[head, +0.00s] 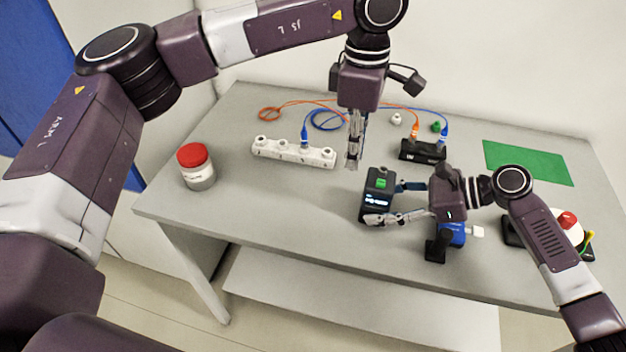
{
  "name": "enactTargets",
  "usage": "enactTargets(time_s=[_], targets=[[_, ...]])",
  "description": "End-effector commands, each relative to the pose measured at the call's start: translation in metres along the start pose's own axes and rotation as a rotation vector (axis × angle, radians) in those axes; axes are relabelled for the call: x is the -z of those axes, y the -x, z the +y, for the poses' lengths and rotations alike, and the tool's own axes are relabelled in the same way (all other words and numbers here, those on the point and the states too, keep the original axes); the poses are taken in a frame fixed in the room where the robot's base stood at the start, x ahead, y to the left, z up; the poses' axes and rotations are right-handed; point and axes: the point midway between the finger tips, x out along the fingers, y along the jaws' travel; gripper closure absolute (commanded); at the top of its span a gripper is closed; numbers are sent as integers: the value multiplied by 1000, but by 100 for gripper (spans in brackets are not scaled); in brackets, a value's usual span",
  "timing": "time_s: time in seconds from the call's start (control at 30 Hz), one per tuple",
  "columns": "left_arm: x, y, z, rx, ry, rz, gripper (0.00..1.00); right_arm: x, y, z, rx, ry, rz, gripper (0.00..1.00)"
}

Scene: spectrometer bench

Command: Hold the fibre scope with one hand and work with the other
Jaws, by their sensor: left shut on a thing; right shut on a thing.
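The fibre scope (375,207), a dark box with a green top patch and a lit display, stands upright on the bench. My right gripper (385,205) is shut on it from the right, its fingers along the sides. My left gripper (352,162) is shut, pointing down, behind and left of the scope and apart from it. The orange fibre (290,104) runs up to its fingers, so it seems to hold that fibre's plug, mostly hidden. The blue fibre (325,120) links a white strip of ports (280,152) with a black box (421,153).
A red-lidded jar (197,172) stands at the left. A green mat (528,162) lies at the back right. A blue item (452,234) is below my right wrist. The front left bench is clear.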

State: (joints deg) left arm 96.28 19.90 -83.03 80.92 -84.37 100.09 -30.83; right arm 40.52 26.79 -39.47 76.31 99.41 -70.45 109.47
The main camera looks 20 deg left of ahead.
Motion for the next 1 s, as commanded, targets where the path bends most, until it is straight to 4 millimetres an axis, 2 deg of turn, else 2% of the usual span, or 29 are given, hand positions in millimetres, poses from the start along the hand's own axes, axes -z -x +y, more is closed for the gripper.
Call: enactTargets(time_s=[0.03,0.2,0.4,0.83,1.0], targets=[[-13,9,8,-5,100,2,100,0,0,-1,2,0,-1,65],[-40,31,26,-13,406,2,100,0,0,-1,2,0,-1,65],[-56,44,34,-19,594,1,100,0,0,-1,2,0,0,65],[-58,46,35,-20,628,1,100,-1,0,0,1,0,-1,65],[-58,42,35,-19,627,1,100,-1,0,0,0,1,-1,65]])
